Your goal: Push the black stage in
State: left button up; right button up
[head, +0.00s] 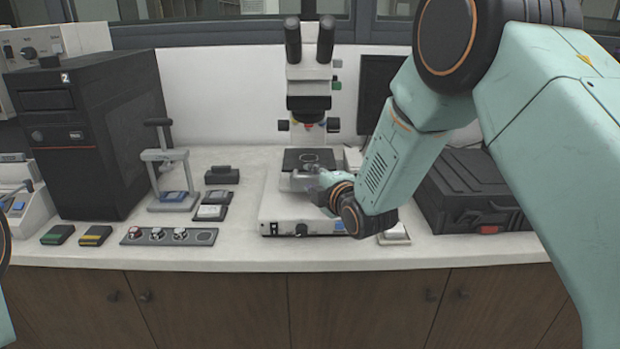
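The black stage (296,157) is a flat dark plate with a ring on it, below the objectives of the white microscope (310,72). My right gripper (308,178) is at the front edge of the stage, over the white microscope base (275,212). The gripper hides part of the stage's front, and I cannot tell whether it touches. Its fingers are small and blurred here, so I cannot tell whether they are open or shut. Only a sliver of my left arm shows at the left edge; its gripper is out of view.
A small lever press (165,165) stands left of the microscope, beside small dark boxes (222,175) and a strip with knobs (168,236). A black computer tower (85,130) is further left. A black case (470,190) lies right, behind my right arm.

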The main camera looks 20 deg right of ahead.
jog(key=shift+x, duration=0.85)
jog(key=shift+r, duration=0.1)
jog(key=shift+w, duration=0.1)
jog(key=shift+c, duration=0.4)
jog(key=c, duration=0.3)
grip_shut()
